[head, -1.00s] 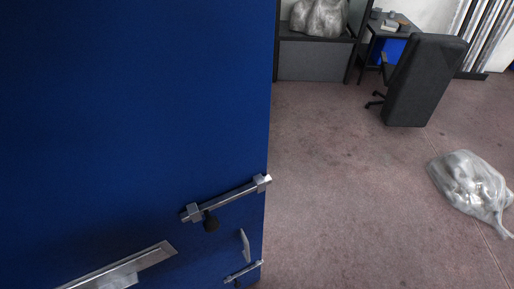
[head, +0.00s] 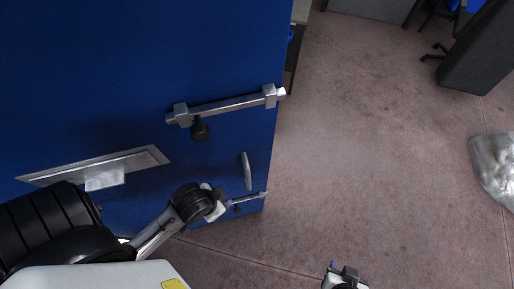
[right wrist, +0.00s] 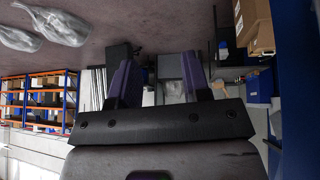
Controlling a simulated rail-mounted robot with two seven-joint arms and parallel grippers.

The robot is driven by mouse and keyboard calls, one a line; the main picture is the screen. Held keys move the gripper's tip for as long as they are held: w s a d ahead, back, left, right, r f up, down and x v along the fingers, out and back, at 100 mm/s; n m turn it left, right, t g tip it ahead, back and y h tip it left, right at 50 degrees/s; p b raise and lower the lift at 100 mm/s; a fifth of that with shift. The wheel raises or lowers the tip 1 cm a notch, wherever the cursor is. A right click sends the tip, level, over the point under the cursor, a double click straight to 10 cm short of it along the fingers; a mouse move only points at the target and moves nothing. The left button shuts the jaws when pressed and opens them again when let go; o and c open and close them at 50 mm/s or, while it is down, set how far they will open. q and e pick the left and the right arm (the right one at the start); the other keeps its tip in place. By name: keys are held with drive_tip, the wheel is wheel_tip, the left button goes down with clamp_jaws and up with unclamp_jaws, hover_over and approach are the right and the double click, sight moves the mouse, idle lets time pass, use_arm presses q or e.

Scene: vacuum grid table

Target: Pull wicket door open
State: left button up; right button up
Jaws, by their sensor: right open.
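The blue wicket door (head: 130,60) fills the left of the head view, its free edge near the middle. It carries a metal sliding bolt (head: 230,104) with a dark knob, a small grey pull handle (head: 246,171) near the edge, a lower bolt (head: 246,200) and a metal slot plate (head: 128,162). My right gripper (head: 342,275) is at the bottom edge of the head view, right of and apart from the door. In the right wrist view its purple fingers (right wrist: 158,80) are spread with nothing between them. My left gripper does not show clearly; arm links cross the door's lower part.
Bare reddish floor (head: 370,150) lies right of the door. The upside-down right wrist view shows orange-framed shelves (right wrist: 35,98) and cardboard boxes (right wrist: 255,25).

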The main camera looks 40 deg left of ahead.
drive_tip(key=w+a+f+n+t+y+b, duration=0.1)
drive_tip(key=w+a+f+n+b, duration=0.1)
drive_tip(key=a+f+n+b, duration=0.15)
drive_tip(key=w+a+f+n+t+b, duration=0.1)
drive_tip(key=w+a+f+n+b, duration=0.15)
drive_tip(key=a+b, duration=0.25)
drive_tip(key=n+t+y+b, duration=0.6)
drive_tip(key=n+y, duration=0.5)
drive_tip(key=n, duration=2.3)
approach(248, 181)
drive_tip(key=shift+n+g, duration=0.4)
drive_tip(key=shift+g, duration=0.5)
drive_tip(key=x, duration=0.3)
drive_tip(key=b+x, duration=0.1)
drive_tip(key=x, duration=0.3)
drive_tip(key=r+x, duration=0.1)
drive_tip(key=x, duration=0.2)
drive_tip(key=shift+w, duration=0.5)
clamp_jaws()
